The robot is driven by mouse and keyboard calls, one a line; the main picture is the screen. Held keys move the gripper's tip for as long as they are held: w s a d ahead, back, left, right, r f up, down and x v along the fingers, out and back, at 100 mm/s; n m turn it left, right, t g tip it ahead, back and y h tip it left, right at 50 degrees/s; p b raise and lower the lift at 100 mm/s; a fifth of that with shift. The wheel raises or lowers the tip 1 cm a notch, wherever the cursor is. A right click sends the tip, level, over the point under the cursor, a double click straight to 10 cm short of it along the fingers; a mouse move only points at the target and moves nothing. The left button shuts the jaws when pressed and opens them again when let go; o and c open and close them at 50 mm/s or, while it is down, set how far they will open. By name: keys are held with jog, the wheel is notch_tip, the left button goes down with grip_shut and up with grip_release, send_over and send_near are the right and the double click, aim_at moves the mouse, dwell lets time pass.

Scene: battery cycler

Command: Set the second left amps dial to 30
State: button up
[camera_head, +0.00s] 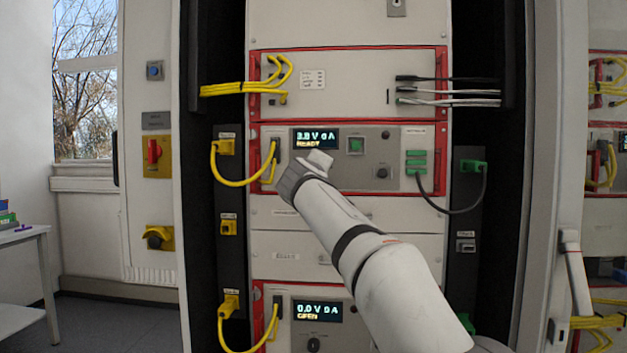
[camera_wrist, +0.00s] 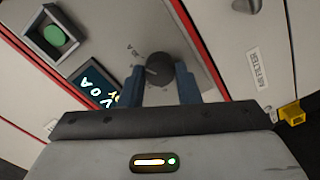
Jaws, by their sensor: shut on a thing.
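My gripper (camera_head: 303,172) reaches to the front of the upper red-framed cycler unit (camera_head: 448,160), just below its display (camera_head: 316,138). In the wrist view its two blue-grey fingers (camera_wrist: 161,86) stand on either side of a round black dial (camera_wrist: 160,69) and are shut on it. A pale pointer mark on the dial points toward the left of the wrist view. Small scale print shows around the dial, but I cannot read the setting surely. The head view hides this dial behind my gripper.
A yellow cable (camera_head: 236,183) loops at the left and a dark cable (camera_head: 448,210) at the right. A lower unit's display (camera_head: 318,311) reads 0.0 V 0 A.

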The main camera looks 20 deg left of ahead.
jog(key=shift+f, duration=0.1)
dwell(0.4)
jog(key=o, duration=1)
jog(key=shift+c, duration=0.2)
jog(key=b+v, duration=0.3)
jog(key=v, duration=0.4)
jog(key=shift+s+d, duration=0.15)
jog(key=shift+s, duration=0.2)
